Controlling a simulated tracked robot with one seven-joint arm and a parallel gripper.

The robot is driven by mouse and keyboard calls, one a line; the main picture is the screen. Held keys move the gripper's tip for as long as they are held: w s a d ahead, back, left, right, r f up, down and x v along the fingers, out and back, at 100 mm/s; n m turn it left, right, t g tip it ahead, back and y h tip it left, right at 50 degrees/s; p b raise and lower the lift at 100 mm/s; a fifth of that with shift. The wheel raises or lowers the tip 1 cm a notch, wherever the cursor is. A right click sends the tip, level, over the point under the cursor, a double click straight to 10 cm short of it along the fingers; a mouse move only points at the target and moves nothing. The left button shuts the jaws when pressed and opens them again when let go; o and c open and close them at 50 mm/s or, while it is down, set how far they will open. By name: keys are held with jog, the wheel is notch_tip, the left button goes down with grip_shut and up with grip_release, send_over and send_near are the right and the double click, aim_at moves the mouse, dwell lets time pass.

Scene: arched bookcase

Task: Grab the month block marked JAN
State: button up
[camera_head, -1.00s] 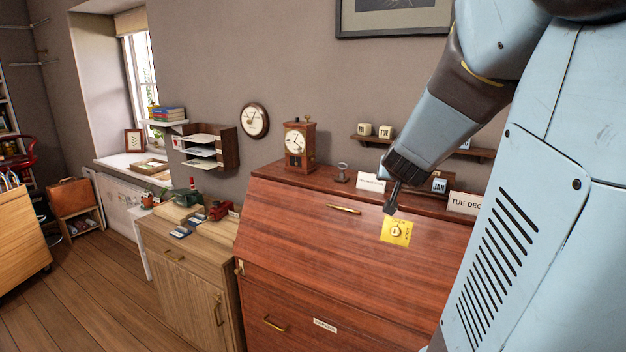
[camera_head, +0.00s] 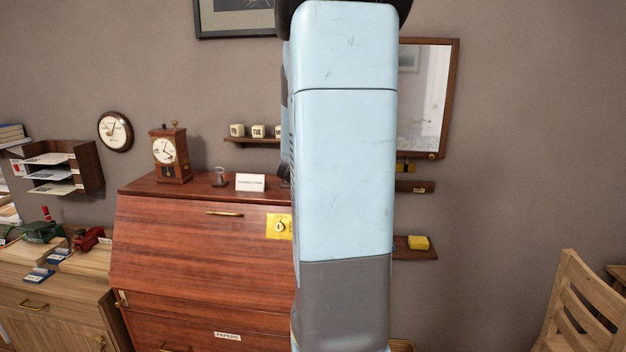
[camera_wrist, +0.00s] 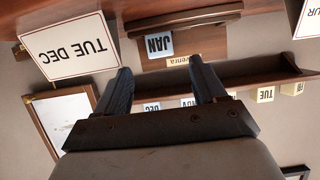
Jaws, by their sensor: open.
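The JAN block (camera_wrist: 158,45) is a small block with a blue face. It shows upside down in the wrist view, in a wooden holder (camera_wrist: 204,42) on top of the desk. My gripper (camera_wrist: 164,80) is open and empty. Its two dark fingers point toward the block, which lies beyond and between their tips, apart from them. In the head view my blue arm covers the block and the gripper.
A TUE DEC card (camera_wrist: 72,47) stands beside the holder. Wall-shelf blocks include TUE (camera_wrist: 265,94) and DEC (camera_wrist: 152,106). In the head view, a clock (camera_head: 169,155), a small stand (camera_head: 220,178) and a white card (camera_head: 250,182) occupy the desk top (camera_head: 140,185).

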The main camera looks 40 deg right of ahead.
jog(key=shift+x, duration=3.3)
jog(key=shift+r, duration=0.15)
jog(key=c, duration=1.1)
